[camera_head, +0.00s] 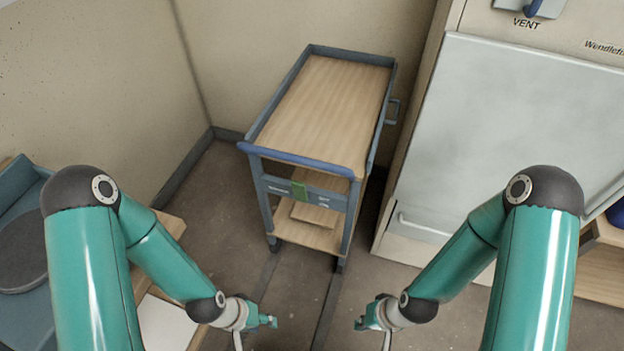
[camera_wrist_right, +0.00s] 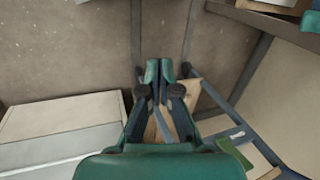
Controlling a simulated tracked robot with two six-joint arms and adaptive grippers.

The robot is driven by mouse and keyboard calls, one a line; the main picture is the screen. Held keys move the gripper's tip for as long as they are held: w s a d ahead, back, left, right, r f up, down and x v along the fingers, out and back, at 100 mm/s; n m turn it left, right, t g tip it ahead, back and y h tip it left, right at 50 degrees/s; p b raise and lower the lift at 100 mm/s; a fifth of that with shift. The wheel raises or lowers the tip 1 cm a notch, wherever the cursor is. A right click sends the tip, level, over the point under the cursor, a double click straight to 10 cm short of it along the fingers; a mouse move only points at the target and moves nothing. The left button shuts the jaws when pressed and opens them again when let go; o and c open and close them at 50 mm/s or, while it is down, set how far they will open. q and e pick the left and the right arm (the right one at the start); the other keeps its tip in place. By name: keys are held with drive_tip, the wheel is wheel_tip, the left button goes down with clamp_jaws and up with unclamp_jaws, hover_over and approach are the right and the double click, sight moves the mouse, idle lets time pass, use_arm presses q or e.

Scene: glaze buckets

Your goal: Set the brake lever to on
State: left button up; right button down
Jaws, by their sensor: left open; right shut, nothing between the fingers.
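A pale cabinet (camera_head: 515,130) marked VENT stands right of the cart, with a wooden shelf (camera_head: 600,265) further right. Blue trays and a dark disc (camera_head: 22,255) are at the left. Bare floor (camera_head: 300,290) lies between my grippers and the cart. Walls close in behind.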

use_arm(q)
drive_tip(key=shift+o, duration=0.5)
use_arm(e)
drive_tip(key=m+t+y+b, duration=0.3)
drive_tip(key=t+y+b, duration=0.8)
drive_tip(key=b, duration=1.1)
approach(300, 192)
drive_tip(key=d+r, duration=0.3)
drive_tip(key=r, duration=0.2)
use_arm(q)
wheel_tip(300, 192, down, 23)
drive_tip(key=shift+b, duration=0.4)
use_arm(e)
drive_tip(key=x, duration=0.9)
drive_tip(key=shift+w, duration=0.3)
use_arm(q)
drive_tip(key=shift+d+r, duration=0.1)
use_arm(e)
drive_tip(key=shift+f, duration=0.15)
